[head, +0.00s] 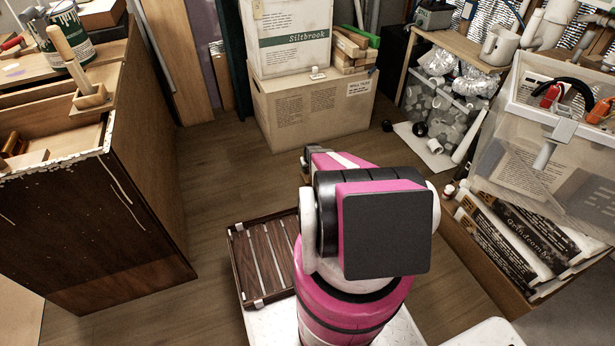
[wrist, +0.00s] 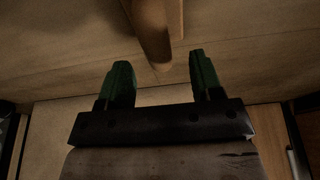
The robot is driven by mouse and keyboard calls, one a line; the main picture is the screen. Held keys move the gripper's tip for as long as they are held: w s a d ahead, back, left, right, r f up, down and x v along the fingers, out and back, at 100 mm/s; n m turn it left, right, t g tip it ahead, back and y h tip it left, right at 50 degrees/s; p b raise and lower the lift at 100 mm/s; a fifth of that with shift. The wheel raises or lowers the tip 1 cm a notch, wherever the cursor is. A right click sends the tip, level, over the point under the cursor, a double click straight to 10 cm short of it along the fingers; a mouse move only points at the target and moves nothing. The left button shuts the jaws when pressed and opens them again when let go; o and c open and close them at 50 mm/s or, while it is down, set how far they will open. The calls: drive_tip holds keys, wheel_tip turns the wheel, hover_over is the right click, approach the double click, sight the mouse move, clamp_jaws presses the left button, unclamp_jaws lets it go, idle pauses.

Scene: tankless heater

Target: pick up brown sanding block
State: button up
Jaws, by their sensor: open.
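I cannot pick out the brown sanding block with certainty. In the head view, a small orange-brown object (head: 13,144) lies in the open compartment of the left wooden cabinet, partly cut off by the frame edge. A pale wooden block with an upright round handle (head: 68,48) rests on the cabinet top. In the wrist view, my gripper (wrist: 157,78) is open, its two green-tipped fingers apart with nothing held between them. A rounded brown wooden piece (wrist: 152,35) shows just beyond the fingertips; I cannot tell what it is. In the head view my arm hides the gripper.
The wooden cabinet (head: 110,225) stands left, with paint cans (head: 70,35) on top. A cardboard box (head: 310,112) stands at the back. Floor between cabinet and box is clear.

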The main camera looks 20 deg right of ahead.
drive_tip(key=shift+s+x, duration=0.15)
drive_tip(key=shift+x, duration=1.15)
drive_tip(key=shift+s+x, duration=0.1)
drive_tip(key=shift+x, duration=1.25)
clamp_jaws()
